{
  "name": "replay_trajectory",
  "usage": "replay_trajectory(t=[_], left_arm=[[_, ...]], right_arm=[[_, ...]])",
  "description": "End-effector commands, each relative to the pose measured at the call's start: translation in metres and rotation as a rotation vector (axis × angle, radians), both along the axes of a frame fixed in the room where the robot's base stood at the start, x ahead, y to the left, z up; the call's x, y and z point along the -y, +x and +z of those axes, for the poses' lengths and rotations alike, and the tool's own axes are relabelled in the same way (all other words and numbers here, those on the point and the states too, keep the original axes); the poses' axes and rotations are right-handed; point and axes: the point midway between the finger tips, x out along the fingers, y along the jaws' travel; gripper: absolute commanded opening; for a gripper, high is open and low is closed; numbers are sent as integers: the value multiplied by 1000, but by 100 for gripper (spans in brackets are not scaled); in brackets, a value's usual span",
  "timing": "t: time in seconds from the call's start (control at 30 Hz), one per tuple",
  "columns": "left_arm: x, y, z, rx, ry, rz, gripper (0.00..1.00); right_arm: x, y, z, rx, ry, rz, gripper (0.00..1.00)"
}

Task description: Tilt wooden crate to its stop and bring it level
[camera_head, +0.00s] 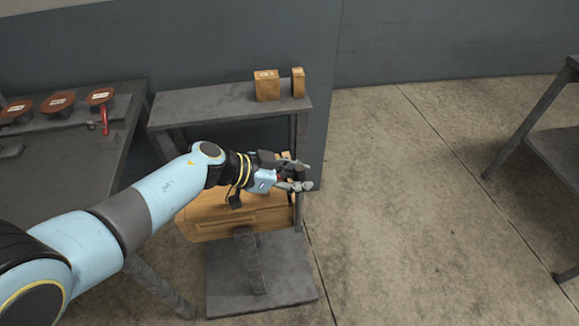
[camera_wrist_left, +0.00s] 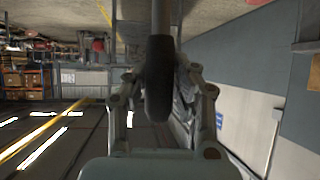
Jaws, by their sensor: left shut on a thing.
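The wooden crate (camera_head: 215,222) sits on a post above a dark square base plate (camera_head: 225,293), in the middle of the head view. My left arm passes over it and hides part of its top. My left gripper (camera_head: 293,178) is at the crate's right back side. In the left wrist view the gripper's two fingers close around a dark rounded handle (camera_wrist_left: 160,88) on a grey rod. Most of the handle is hidden in the head view. The crate looks near level, but I cannot tell its exact tilt. My right gripper is not in view.
A grey shelf table (camera_head: 205,110) behind the crate carries two small wooden blocks (camera_head: 267,87). A dark bench (camera_head: 70,150) at the left holds several reddish round pieces (camera_head: 58,101). Another table (camera_head: 555,150) stands at the far right. The floor between is clear.

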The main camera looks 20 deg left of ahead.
Motion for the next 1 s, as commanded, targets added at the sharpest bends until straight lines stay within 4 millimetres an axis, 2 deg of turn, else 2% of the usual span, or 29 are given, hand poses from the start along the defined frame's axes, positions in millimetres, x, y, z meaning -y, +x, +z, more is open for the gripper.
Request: replay_trajectory(t=[0.2, 0.67, 0.7, 0.87, 1.0], left_arm=[[6, 1, -5, -20, 18, -2, 0], [8, 0, -9, -26, 25, -2, 0], [8, 0, -9, -28, 25, -2, 26], [8, 1, -8, -25, 25, -2, 47], [7, 2, -7, -21, 26, -1, 50]], right_arm=[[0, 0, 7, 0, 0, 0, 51], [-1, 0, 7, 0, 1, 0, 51], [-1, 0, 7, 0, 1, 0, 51], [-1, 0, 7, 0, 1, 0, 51], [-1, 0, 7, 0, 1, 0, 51]])
